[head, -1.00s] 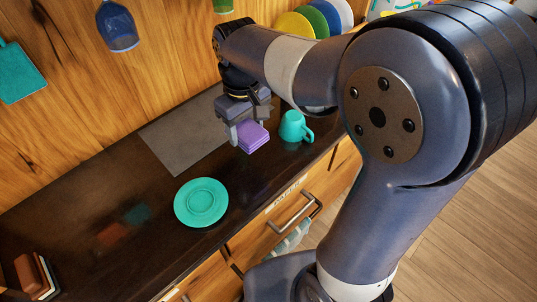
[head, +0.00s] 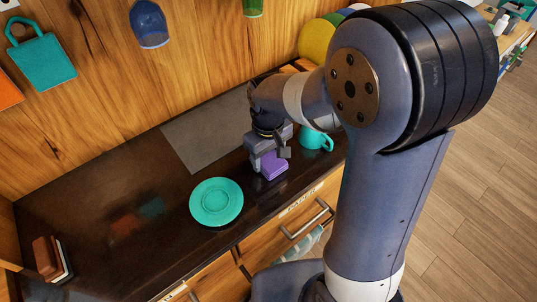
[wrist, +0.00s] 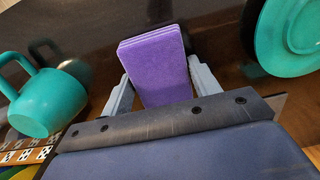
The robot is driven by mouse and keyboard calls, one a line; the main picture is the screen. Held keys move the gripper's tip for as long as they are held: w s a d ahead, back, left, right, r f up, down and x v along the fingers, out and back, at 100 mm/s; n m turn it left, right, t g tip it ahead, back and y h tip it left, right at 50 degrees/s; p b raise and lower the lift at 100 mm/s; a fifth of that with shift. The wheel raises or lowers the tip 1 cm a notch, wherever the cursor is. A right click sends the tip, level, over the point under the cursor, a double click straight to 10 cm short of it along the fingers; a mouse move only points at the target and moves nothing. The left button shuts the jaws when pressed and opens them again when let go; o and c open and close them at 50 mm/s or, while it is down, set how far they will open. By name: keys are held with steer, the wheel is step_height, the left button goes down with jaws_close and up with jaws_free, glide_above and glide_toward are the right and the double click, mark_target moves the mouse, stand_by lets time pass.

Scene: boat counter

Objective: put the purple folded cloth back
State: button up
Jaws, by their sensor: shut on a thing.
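The purple folded cloth (head: 273,165) is between the fingers of my gripper (head: 268,160), which is shut on it. In the head view it is over the dark counter, between the teal plate and the teal mug; I cannot tell its exact height. In the wrist view the cloth (wrist: 155,62) sticks out beyond the two grey fingers (wrist: 160,85), with its layered far edge showing. A drawer with a label (head: 300,205) is shut in the counter front, and striped fabric (head: 305,245) shows below it.
The teal plate (head: 216,203) lies left of my gripper. The teal mug (head: 316,139) stands close on its right and shows in the wrist view (wrist: 45,100). A grey mat (head: 205,135) lies behind. The left counter is mostly clear, with upright brown and white items (head: 50,258) at its end.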

mark_target(269, 158)
steer(key=shift+f, duration=0.15)
steer(key=o, duration=1)
steer(key=shift+o, duration=0.2)
step_height(269, 158, up, 12)
